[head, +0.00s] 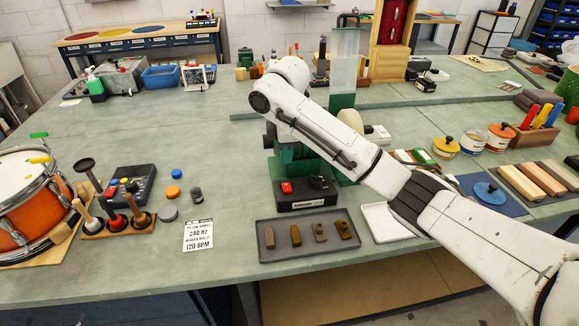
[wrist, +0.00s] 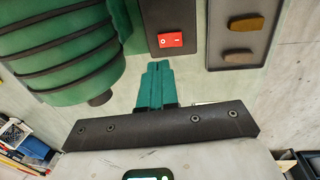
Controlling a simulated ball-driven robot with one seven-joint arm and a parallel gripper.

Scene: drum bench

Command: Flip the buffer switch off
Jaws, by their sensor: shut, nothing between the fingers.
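The buffer switch is a small red rocker (head: 286,187) on the black front box (head: 310,200) of the green buffer. In the wrist view the red switch (wrist: 170,40) shows white marks on its face. I cannot tell which side is pressed in. My gripper (wrist: 156,68) has teal fingers closed together with nothing between them. In the wrist view the fingertips lie just below and left of the switch, apart from it in the picture. In the head view my arm hides most of the gripper.
A green ribbed cylinder (wrist: 62,52) fills the left of the wrist view, close to the fingers. A dark tray (head: 308,253) with several small blocks lies in front of the buffer. A white card (head: 198,236) lies left of it.

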